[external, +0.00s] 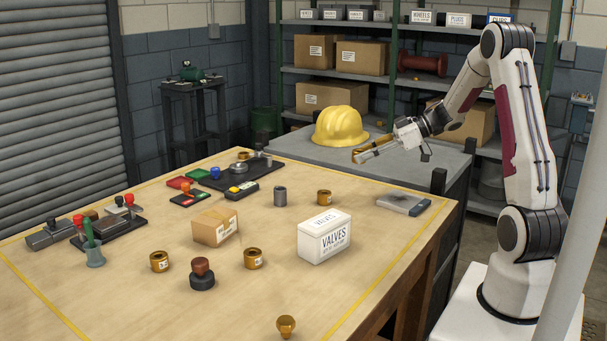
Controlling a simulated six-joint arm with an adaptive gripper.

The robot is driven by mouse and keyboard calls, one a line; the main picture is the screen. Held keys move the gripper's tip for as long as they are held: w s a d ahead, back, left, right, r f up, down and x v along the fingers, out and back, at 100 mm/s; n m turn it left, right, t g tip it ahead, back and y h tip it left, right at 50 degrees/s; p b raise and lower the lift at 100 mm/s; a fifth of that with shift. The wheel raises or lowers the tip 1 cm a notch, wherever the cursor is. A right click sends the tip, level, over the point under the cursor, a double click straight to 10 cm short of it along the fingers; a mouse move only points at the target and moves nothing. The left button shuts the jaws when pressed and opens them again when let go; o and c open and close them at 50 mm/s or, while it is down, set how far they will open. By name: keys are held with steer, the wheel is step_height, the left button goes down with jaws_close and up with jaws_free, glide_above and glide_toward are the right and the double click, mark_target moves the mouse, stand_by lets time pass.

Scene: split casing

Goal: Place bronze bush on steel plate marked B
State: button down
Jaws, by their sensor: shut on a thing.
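My gripper (362,156) is in the air above the back right of the table, near the yellow helmet. It is shut on a small bronze-coloured thing, mostly hidden by the fingers; I cannot tell its exact shape. Several bronze bushes stand on the table: one at front left (159,261), one at the front middle (253,258), one behind the white box (324,197) and one at the back (243,155). A flat grey steel plate (400,203) lies near the right edge. I cannot read a letter B on any plate.
A white valves box (324,238), a cardboard box (214,227) and a grey cylinder (280,196) stand mid-table. Fixtures crowd the left and back. The yellow helmet (341,127) rests on a grey bench.

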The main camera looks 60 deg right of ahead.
steer(key=s+d, duration=0.3)
steer(key=s, duration=1.1)
steer(key=shift+d+r, duration=0.15)
steer(key=shift+d, duration=0.15)
steer(key=shift+w, duration=0.1)
glide_above(409, 200)
steer(key=shift+f, duration=3.15)
steer(key=shift+f, duration=1.85)
steer(key=shift+f, duration=0.15)
